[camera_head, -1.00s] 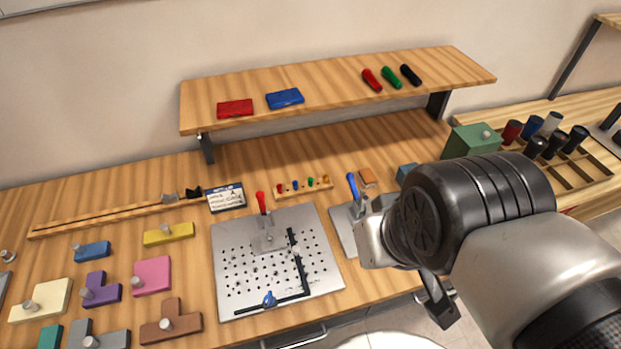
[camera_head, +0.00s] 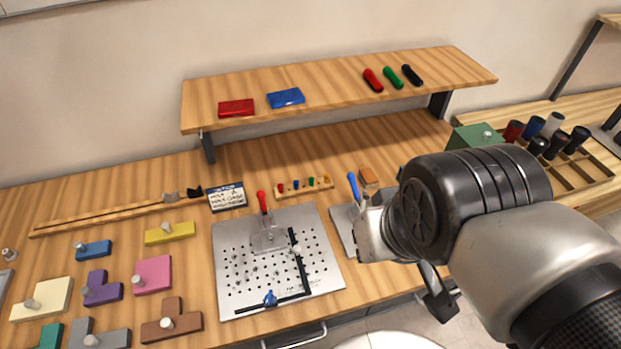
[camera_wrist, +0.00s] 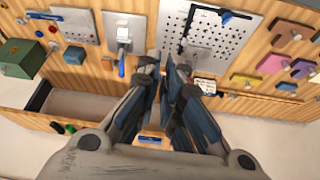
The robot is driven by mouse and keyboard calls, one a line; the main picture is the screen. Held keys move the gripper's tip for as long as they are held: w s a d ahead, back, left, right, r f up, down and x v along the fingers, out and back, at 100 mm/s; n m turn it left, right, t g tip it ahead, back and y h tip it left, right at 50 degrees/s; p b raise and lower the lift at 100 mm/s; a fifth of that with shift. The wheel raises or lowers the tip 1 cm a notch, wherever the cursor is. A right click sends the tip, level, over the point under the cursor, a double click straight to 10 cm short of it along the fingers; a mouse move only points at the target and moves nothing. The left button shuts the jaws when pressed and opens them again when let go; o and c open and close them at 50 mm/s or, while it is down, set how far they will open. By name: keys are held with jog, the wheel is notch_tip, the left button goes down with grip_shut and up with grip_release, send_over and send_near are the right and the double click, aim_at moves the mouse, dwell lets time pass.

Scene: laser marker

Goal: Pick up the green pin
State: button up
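The green pin (camera_head: 311,182) is small and stands upright in a narrow wooden rack (camera_head: 289,193) on the bench, with red, blue and yellow pins beside it. I cannot make out the green pin in the wrist view.
A perforated metal plate (camera_head: 236,278) with a red-handled clamp (camera_head: 263,202) lies before the rack. A blue-handled clamp (camera_head: 352,187) stands at right. A small sign (camera_head: 226,198) is left of the rack. A raised wooden shelf (camera_head: 330,95) overhangs behind. A green box (camera_head: 474,138) is farther right.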

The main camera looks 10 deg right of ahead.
jog(key=o, duration=0.3)
jog(key=shift+m+h, duration=0.3)
jog(key=shift+m, duration=0.2)
jog(key=w, duration=1.3)
jog(key=shift+w+d+f, duration=0.15)
jog(key=shift+d, duration=0.05)
jog(key=shift+o, duration=0.2)
jog(key=m+b, duration=0.1)
jog(key=b, duration=0.3)
send_over(312, 180)
jog(key=s, duration=0.3)
notch_tip(312, 180, down, 25)
jog(key=x, duration=0.2)
jog(key=b+x, duration=0.1)
jog(key=x, duration=0.3)
jog(key=shift+w+a+f, duration=0.1)
jog(key=shift+w+a, duration=0.15)
jog(key=shift+w, duration=0.05)
jog(key=shift+c, duration=0.5)
grip_shut()
jog(key=shift+r, duration=0.25)
